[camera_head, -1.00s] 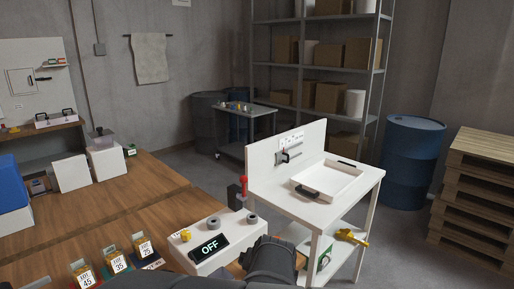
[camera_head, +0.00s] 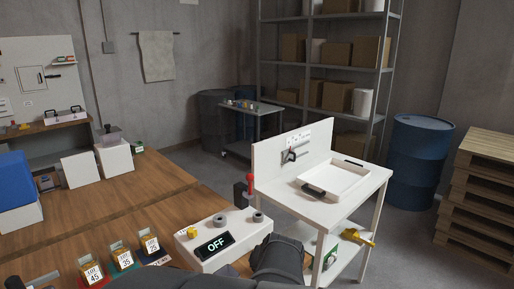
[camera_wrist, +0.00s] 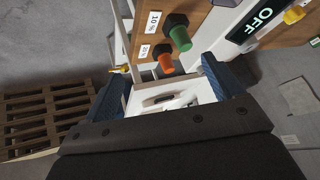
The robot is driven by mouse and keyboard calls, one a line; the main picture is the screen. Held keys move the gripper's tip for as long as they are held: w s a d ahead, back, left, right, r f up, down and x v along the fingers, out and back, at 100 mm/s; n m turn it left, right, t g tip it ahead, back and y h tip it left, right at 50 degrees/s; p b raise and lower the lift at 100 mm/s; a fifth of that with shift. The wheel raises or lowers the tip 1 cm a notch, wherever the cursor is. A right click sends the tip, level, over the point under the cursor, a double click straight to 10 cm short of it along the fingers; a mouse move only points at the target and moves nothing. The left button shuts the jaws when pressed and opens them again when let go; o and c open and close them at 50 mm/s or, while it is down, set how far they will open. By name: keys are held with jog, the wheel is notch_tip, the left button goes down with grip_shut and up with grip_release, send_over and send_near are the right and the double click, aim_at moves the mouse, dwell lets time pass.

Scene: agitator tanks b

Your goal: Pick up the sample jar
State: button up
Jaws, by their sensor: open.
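I cannot single out a sample jar for certain. Several small amber containers with white LOT labels stand on the wooden bench at lower left in the head view, among them LOT 45 (camera_head: 94,273), LOT 35 (camera_head: 122,258) and LOT 25 (camera_head: 149,245). My gripper (camera_wrist: 160,80) is open in the wrist view, its two blue-padded fingers apart with nothing held between them. The white stand and its tray (camera_wrist: 160,99) show below and beyond the gap. In the head view my dark arm crosses the bottom edge, and the fingertips are hidden.
Green (camera_wrist: 180,35) and orange (camera_wrist: 166,63) knobs stick out near my fingers. Right of the bench stands a white table (camera_head: 352,203) with a tray (camera_head: 345,166). Pallets (camera_head: 484,205) stand far right.

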jog(key=m+t+y, duration=0.2)
jog(key=m+y, duration=0.8)
jog(key=m, duration=1.3)
send_near(122, 255)
jog(key=s+d, duration=0.2)
jog(key=d, duration=0.1)
jog(key=shift+s+d, duration=0.1)
jog(key=shift+d, duration=0.05)
jog(key=shift+w+a+f, duration=0.1)
jog(key=shift+w+a, duration=0.1)
jog(key=shift+a, duration=0.05)
jog(key=x, duration=1.6)
jog(key=shift+w+a+f, duration=0.2)
jog(key=shift+f, duration=0.1)
